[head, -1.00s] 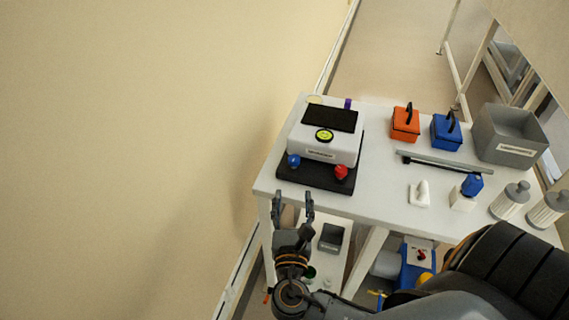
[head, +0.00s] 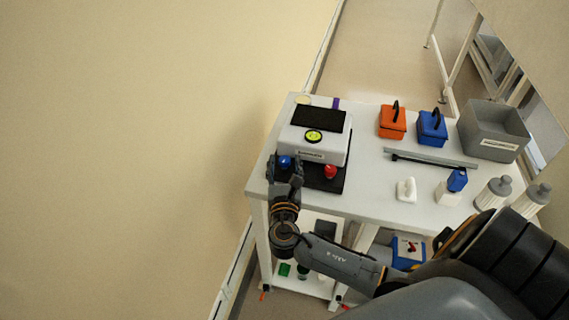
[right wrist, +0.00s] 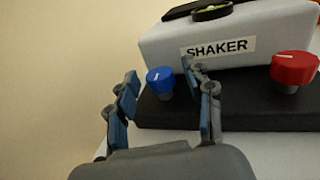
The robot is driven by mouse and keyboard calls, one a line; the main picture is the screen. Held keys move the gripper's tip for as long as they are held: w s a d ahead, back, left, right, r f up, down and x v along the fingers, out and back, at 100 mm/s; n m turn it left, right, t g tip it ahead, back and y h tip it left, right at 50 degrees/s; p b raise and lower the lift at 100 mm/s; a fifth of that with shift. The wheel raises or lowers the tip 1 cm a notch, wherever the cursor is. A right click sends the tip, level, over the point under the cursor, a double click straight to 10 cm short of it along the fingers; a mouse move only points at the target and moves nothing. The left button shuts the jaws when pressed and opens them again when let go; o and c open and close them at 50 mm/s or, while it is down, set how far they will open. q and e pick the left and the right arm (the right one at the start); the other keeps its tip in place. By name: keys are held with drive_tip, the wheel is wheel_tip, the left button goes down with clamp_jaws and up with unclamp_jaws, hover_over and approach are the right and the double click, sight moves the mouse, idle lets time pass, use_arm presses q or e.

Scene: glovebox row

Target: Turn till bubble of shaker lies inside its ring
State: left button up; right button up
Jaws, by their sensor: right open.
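The shaker (head: 322,149) is a white box with a black top, standing on a black base at the left end of the table. Its front label reads SHAKER in the right wrist view (right wrist: 219,47). A round yellow-green level (head: 313,137) sits on it; the bubble's place in the ring is too small to tell. A blue knob (right wrist: 160,80) and a red knob (right wrist: 294,68) are at the front. My right gripper (right wrist: 165,98) is open, its fingers to either side of the blue knob in the picture, with the knob apparently ahead of the fingertips. My left gripper is not in view.
An orange box (head: 392,122), a blue box (head: 432,128) and a grey bin (head: 493,131) stand at the back right. A dark bar (head: 430,160), a white bottle (head: 405,190) and a blue-capped bottle (head: 457,181) lie or stand right of the shaker. A wall is at left.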

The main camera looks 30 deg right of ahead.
clamp_jaws()
drive_tip(key=shift+s+d+n+t+y, duration=0.1)
drive_tip(key=shift+n+t+y, duration=0.25)
drive_tip(key=shift+y, duration=0.25)
drive_tip(key=shift+n+t+y, duration=0.45)
drive_tip(key=shift+n+y, duration=0.2)
drive_tip(key=shift+y, duration=0.15)
drive_tip(key=shift+d+f+n+t+y, duration=0.15)
drive_tip(key=shift+n+t+y, duration=0.25)
drive_tip(key=shift+n+y, duration=0.6)
drive_tip(key=shift+s+d+y+b, duration=0.1)
drive_tip(key=shift+y+b, duration=0.3)
drive_tip(key=shift+y, duration=0.4)
drive_tip(key=n+y+b, duration=0.1)
drive_tip(key=y+b, duration=0.1)
drive_tip(key=n+y+b, duration=0.2)
drive_tip(key=b, duration=0.1)
drive_tip(key=n+y+b, duration=0.2)
drive_tip(key=b, duration=0.1)
drive_tip(key=shift+d+f+t+y, duration=0.2)
drive_tip(key=shift+d+t+y, duration=0.1)
drive_tip(key=shift+y, duration=0.1)
drive_tip(key=shift+r+n+y+b, duration=0.3)
drive_tip(key=shift+y+b, duration=0.3)
drive_tip(key=shift+b, duration=0.25)
